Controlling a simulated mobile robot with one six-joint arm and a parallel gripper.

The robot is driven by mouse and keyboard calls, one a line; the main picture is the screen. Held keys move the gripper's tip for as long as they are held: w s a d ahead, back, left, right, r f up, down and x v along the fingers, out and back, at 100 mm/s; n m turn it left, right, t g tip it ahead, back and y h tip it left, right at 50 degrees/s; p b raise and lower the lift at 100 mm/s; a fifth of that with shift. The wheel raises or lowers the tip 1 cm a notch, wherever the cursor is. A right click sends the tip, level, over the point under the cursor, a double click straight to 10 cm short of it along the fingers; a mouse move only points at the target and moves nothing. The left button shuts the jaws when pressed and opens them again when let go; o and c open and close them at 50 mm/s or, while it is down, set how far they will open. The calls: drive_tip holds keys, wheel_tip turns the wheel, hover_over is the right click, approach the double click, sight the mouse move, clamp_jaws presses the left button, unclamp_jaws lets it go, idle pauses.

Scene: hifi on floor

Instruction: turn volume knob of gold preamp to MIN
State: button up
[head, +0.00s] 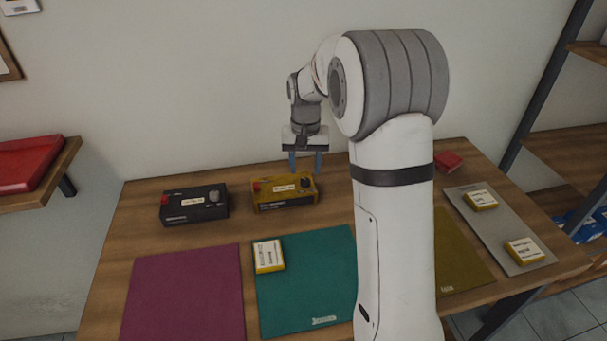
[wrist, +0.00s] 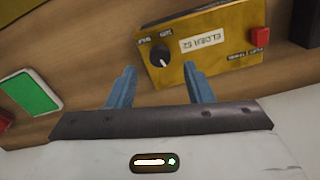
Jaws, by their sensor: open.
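The gold preamp (head: 272,207) stands at the back middle of the table. It has a white label, a red button on its left and a dark volume knob (head: 306,182) on its right. In the wrist view the preamp (wrist: 225,55) appears upside down, its knob (wrist: 160,56) bearing a light pointer mark between two small printed words too blurred to read surely. My gripper (head: 305,163) is open and empty, fingers pointing down over the preamp's knob end. In the wrist view my gripper (wrist: 160,75) has a finger either side of the knob, apparently not touching it.
A black preamp (head: 194,212) stands to the left. Purple (head: 185,290), teal (head: 305,285) and olive (head: 460,255) mats lie in front. A yellow box (head: 268,256) lies on the teal mat. A red box (head: 449,161) and a grey tray (head: 490,232) are at right.

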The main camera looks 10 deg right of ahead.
sight(305, 180)
drive_tip(key=shift+f, duration=2)
drive_tip(key=shift+c, duration=0.6)
